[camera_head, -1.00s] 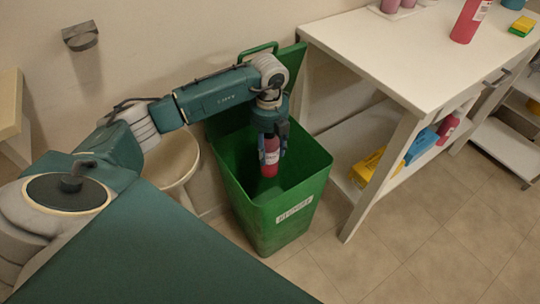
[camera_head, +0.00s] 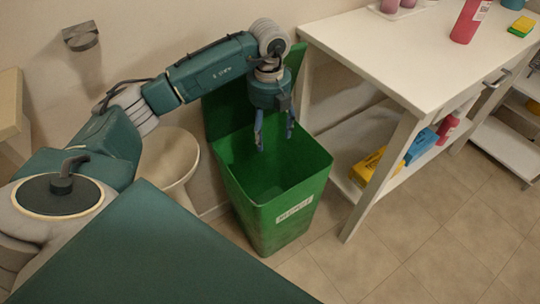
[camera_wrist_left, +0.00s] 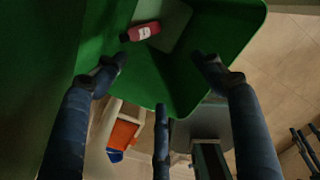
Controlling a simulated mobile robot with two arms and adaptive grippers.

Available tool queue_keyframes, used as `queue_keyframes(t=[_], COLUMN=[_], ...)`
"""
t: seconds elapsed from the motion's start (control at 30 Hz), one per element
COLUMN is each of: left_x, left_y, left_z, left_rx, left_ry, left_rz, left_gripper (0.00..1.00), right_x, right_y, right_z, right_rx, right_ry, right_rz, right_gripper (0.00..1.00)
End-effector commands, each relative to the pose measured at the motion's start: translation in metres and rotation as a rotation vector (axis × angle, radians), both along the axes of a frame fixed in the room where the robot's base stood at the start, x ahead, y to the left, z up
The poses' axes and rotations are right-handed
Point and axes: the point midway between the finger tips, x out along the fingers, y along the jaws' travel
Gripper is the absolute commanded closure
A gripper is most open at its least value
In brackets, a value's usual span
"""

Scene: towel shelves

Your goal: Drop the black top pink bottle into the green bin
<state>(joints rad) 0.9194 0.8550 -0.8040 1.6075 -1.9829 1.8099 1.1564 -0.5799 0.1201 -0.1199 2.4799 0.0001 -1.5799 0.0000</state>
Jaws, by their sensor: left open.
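The green bin (camera_head: 284,218) stands on the floor with its lid up against the wall. My left gripper (camera_head: 274,142) hangs over the bin's opening, open and empty. In the left wrist view my left gripper (camera_wrist_left: 160,75) has its fingers spread wide. The black top pink bottle (camera_wrist_left: 140,32) lies on its side inside the bin in that view, apart from the fingers. In the head view the bin's front wall hides the bottle.
A white table (camera_head: 385,50) stands right of the bin, holding another pink-red bottle (camera_head: 470,20) and a yellow-green sponge (camera_head: 521,26). Its lower shelf holds yellow (camera_head: 368,166) and blue (camera_head: 421,146) boxes. A pale round stool (camera_head: 172,152) stands left of the bin.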

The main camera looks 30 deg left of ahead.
Motion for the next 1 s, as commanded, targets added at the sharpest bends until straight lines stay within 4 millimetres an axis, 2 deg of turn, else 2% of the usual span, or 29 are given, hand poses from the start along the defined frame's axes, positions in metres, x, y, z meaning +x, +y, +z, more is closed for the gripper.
queue_keyframes(t=[0.1, 0.3, 1.0], left_x=[0.001, 0.0, 0.0], left_y=[0.0, 0.0, 0.0], left_z=[0.022, 0.04, 0.041], left_rx=[0.0, 0.0, 0.0], left_ry=[-0.004, -0.001, 0.0], left_rz=[0.0, 0.001, 0.0], left_gripper=[0.31, 0.31, 0.31], right_x=[0.0, 0.0, 0.0], right_y=[0.0, 0.0, 0.0], right_z=[0.0, 0.0, 0.0], right_rx=[0.0, 0.0, 0.0], right_ry=[0.0, 0.0, 0.0], right_rz=[0.0, 0.0, 0.0], right_gripper=[0.6, 0.6, 0.6])
